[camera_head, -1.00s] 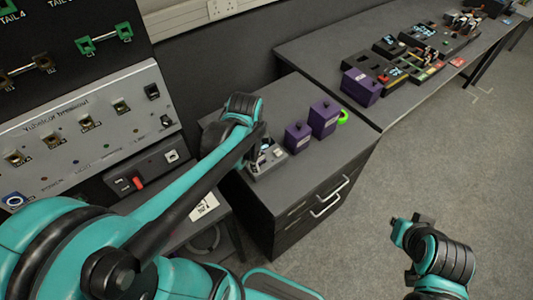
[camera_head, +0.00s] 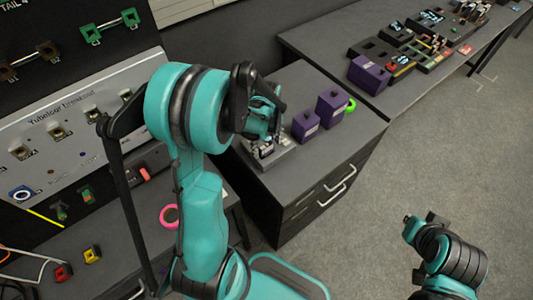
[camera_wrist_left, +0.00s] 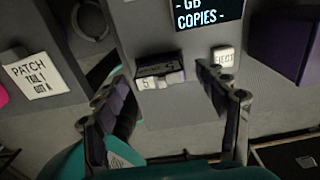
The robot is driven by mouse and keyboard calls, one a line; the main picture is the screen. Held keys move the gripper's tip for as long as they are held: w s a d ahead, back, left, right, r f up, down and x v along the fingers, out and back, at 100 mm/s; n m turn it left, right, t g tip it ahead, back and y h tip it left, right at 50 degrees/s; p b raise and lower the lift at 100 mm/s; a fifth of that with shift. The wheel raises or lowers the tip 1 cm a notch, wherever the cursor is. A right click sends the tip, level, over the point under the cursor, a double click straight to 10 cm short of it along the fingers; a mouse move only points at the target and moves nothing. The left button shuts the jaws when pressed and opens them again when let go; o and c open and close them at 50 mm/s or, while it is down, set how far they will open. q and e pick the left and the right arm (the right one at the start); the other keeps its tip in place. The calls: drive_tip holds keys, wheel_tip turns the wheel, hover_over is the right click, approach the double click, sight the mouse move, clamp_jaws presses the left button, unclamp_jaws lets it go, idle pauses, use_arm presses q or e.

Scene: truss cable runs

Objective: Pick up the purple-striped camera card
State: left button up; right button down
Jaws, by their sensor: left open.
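A small card with a white label (camera_wrist_left: 160,80) stands in a dark slot of the grey copier unit (camera_wrist_left: 182,110) in the left wrist view.
The copier's screen (camera_wrist_left: 208,12) and an eject button (camera_wrist_left: 223,56) are close to the card. A bench (camera_head: 410,95) with several devices runs off right. A pink ring (camera_head: 170,216) lies at lower left.

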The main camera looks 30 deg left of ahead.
use_arm(q)
drive_tip(key=shift+f, duration=0.9)
drive_tip(key=shift+r, duration=0.1)
drive_tip(key=shift+c, duration=0.3)
drive_tip(key=c, duration=1.3)
drive_tip(key=shift+r, duration=0.15)
